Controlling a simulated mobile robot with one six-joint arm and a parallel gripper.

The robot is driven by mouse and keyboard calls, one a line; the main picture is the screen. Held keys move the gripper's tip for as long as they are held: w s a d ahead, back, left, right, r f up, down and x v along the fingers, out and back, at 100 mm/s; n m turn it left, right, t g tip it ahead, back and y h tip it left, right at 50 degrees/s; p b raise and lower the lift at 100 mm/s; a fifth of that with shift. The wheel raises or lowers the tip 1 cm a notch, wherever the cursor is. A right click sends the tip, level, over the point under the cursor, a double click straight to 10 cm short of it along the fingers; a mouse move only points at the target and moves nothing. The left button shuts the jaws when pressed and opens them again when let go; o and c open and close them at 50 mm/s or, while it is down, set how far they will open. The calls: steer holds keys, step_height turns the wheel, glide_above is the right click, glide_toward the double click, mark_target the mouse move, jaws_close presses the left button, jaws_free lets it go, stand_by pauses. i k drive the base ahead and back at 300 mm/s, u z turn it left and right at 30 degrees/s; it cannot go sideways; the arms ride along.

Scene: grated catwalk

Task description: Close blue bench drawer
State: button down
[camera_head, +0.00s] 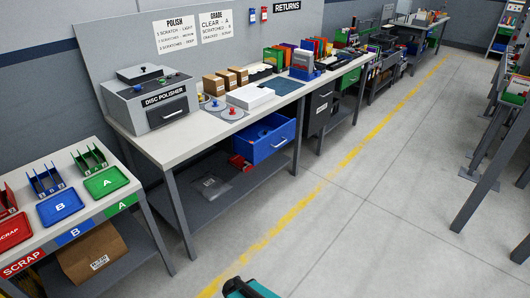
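The blue bench drawer (274,142) hangs under the top of the long grey workbench (172,146), near its middle. It is pulled out, with its open inside visible from above. A pale bar handle shows on its front face. What lies inside it is too small to tell. My gripper is not in view. A teal and dark shape shows at the bottom edge, cut off by the frame; I cannot tell which part it is.
A disc polisher (149,97), cardboard boxes (213,85) and a white box (250,96) stand on the bench. A table with trays (61,207) is at left. Bench legs flank the drawer. The floor (345,215) in front, with a yellow line, is clear.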

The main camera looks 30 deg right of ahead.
mark_target(283, 128)
steer(key=i, duration=1)
steer(key=u, duration=0.1)
steer(key=k, duration=0.9)
steer(key=z, duration=0.2)
steer(key=i, duration=0.4)
steer(key=u, duration=0.1)
